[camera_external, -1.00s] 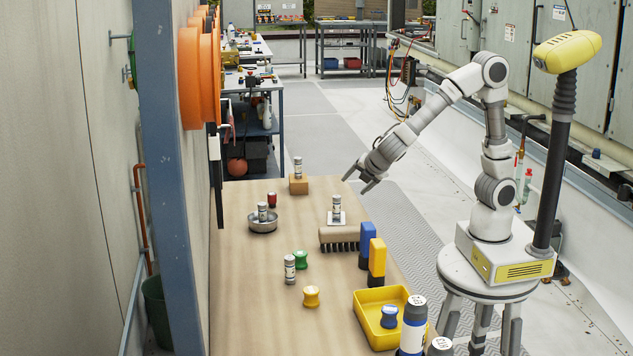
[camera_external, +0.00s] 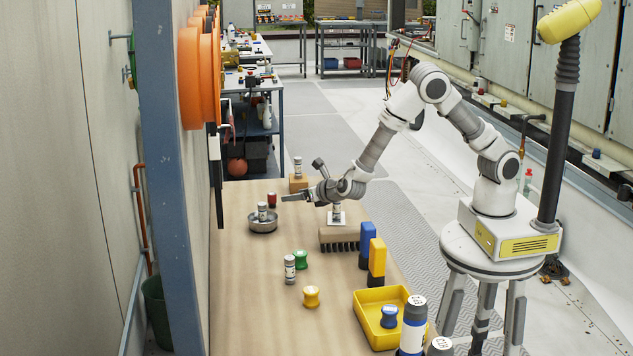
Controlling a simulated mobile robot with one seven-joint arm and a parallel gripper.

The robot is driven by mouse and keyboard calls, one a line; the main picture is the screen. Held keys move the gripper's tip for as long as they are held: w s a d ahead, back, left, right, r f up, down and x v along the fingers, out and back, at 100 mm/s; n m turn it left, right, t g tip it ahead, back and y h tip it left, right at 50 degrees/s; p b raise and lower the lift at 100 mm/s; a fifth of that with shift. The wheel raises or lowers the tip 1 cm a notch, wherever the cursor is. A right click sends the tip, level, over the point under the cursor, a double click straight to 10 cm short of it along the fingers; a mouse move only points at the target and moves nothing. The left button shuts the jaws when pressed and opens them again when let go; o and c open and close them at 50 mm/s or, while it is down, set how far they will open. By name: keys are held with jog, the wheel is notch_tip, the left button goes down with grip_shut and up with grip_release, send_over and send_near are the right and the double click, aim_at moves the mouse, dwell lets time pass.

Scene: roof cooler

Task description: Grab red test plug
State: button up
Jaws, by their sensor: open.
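The red test plug (camera_external: 272,199) is a small red cylinder standing on the table, just behind the round metal dish. My gripper (camera_external: 284,198) reaches in from the right, low over the table, its fingers pointing left toward the plug. The gripper is open and empty. Its tips are close to the right side of the plug in the picture; I cannot tell the exact gap or height.
A metal dish (camera_external: 261,227) holds a labelled vial. A vial on a wooden block (camera_external: 299,185) stands behind my gripper, and another on a white pad (camera_external: 337,221) below my wrist. A brush (camera_external: 338,234), green and yellow plugs and a yellow tray (camera_external: 364,304) are nearer the camera.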

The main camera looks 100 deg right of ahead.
aim_at(275, 199)
jog(key=x, duration=0.7)
jog(key=shift+w+d+f, duration=0.15)
jog(key=shift+w+d, duration=0.05)
jog(key=shift+d, duration=0.05)
jog(key=x, duration=0.5)
jog(key=shift+f, duration=0.2)
jog(key=shift+a, duration=0.1)
grip_shut()
